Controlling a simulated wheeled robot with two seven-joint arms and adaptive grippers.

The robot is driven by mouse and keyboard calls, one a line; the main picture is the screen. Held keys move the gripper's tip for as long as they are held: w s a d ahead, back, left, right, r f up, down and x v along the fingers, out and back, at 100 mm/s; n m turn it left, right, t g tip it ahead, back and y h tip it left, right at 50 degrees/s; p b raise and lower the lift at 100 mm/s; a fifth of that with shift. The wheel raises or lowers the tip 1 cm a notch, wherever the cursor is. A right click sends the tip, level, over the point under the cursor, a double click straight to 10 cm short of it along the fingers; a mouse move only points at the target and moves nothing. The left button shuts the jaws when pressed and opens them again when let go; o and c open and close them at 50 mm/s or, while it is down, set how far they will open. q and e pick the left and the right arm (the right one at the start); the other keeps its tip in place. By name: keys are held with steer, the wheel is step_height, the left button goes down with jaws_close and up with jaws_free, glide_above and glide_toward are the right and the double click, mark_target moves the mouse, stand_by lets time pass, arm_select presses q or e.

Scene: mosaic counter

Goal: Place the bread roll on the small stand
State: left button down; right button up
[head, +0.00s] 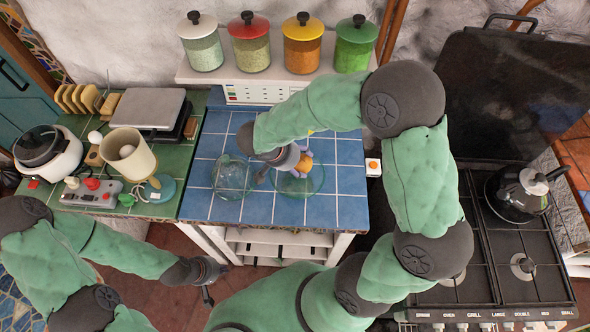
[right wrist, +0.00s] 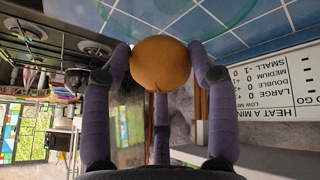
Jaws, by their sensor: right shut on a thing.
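The bread roll (head: 304,162) is round and golden brown. In the right wrist view the roll (right wrist: 160,77) sits between the fingers of my right gripper (right wrist: 162,72), which is shut on it. In the head view my right gripper (head: 298,160) holds it over a round, clear greenish glass piece (head: 311,186) on the blue tiles, which looks like the small stand. I cannot tell whether the roll touches the glass. The gripper and arm hide part of both. My left gripper (head: 208,290) hangs low at the front, away from the counter; its fingers are too small to judge.
A second clear glass dish (head: 232,178) stands just left on the blue tiled counter (head: 340,205). Lidded jars (head: 250,50) line the shelf behind. The left green counter holds a cream container (head: 131,157), a scale and a cooker. A stove with a kettle (head: 520,195) is right.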

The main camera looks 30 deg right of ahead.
steer(key=shift+w+a+f, duration=0.3)
steer(key=shift+w+f, duration=0.15)
steer(key=shift+f, duration=0.25)
step_height(320, 180, down, 3)
steer(key=shift+w+f+b, duration=0.1)
steer(key=shift+f+b, duration=0.05)
steer(key=shift+b, duration=0.8)
steer(key=o, duration=1.2)
steer(key=shift+c, duration=0.2)
steer(key=p+v, duration=0.3)
steer(key=v, duration=0.9)
steer(key=shift+p, duration=0.4)
